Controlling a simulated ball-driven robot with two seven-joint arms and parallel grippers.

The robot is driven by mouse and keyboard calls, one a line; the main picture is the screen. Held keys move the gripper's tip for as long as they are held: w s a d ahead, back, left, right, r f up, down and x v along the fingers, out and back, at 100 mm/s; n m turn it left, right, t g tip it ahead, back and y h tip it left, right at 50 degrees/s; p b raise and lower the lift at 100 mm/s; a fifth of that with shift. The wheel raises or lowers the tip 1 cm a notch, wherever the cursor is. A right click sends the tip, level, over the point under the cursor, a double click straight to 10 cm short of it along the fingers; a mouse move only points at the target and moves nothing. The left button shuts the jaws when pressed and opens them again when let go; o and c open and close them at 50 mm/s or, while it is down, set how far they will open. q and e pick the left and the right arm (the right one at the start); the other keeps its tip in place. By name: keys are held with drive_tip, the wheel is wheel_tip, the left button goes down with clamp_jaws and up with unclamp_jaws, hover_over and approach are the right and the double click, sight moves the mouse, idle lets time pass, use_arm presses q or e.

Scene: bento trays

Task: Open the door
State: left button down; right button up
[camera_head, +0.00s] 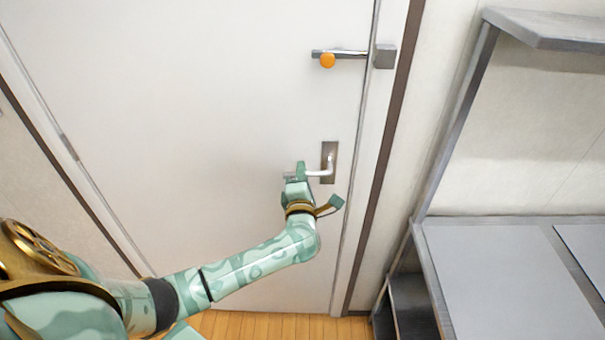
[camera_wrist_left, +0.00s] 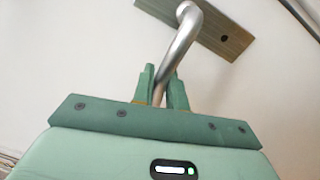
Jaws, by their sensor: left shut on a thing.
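The white door (camera_head: 190,110) fills the left and middle of the head view and appears shut in its frame. Its silver lever handle (camera_head: 320,173) sticks out to the left from a dark plate (camera_head: 329,150) near the door's right edge. My left gripper (camera_head: 297,172) is at the free end of the lever. In the left wrist view the lever (camera_wrist_left: 178,52) runs down from the plate (camera_wrist_left: 222,32) between the two green fingers of my left gripper (camera_wrist_left: 164,90), which are shut on it. My right gripper is not in view.
A bar latch with an orange knob (camera_head: 327,60) sits higher on the door, reaching to a grey block (camera_head: 384,56) on the frame. A grey shelf unit (camera_head: 490,270) stands close on the right. Wooden floor (camera_head: 265,326) shows below the door.

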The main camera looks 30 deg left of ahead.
use_arm(q)
drive_tip(key=shift+w+d+f+n+g+b, duration=0.1)
drive_tip(key=shift+d+f+n+b, duration=0.1)
drive_tip(key=shift+f+n+b, duration=0.75)
drive_tip(key=shift+w+d+f+n+g+b, duration=0.2)
drive_tip(key=shift+n+b, duration=0.45)
drive_tip(key=shift+n, duration=0.65)
drive_tip(key=shift+d+f+n+b, duration=0.15)
drive_tip(key=shift+f+n+b, duration=0.6)
drive_tip(key=shift+n, duration=0.4)
drive_tip(key=shift+r, duration=0.1)
drive_tip(key=s+d+m+t+h+p, duration=0.1)
drive_tip(key=s+d+m+h+p, duration=0.1)
drive_tip(key=s, duration=1.2)
drive_tip(key=s+d+m+t+h+p, duration=0.2)
drive_tip(key=s+d+h, duration=0.3)
drive_tip(key=s, duration=0.9)
drive_tip(key=shift+s+m, duration=0.25)
drive_tip(key=shift+m, duration=0.15)
